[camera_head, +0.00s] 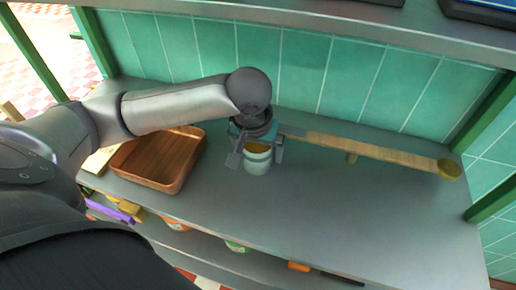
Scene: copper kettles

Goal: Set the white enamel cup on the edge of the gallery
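A pale white cup (257,163) with a brownish inside is near the middle of the grey counter, below my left gripper. My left gripper (257,154) points down, with one finger on each side of the cup. I cannot tell whether the fingers press on it, or whether the cup touches the counter. A long, narrow wooden strip (375,150) on a short support runs to the right, behind the cup; it may be the gallery. Its left end is near my gripper. My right gripper is not in view.
A brown wooden tray (160,158) stands left of the cup, under my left arm. A small yellowish bowl (449,168) is at the strip's right end. The grey counter (370,215) is clear at the front right. Green tiles rise behind; several items sit on a lower shelf.

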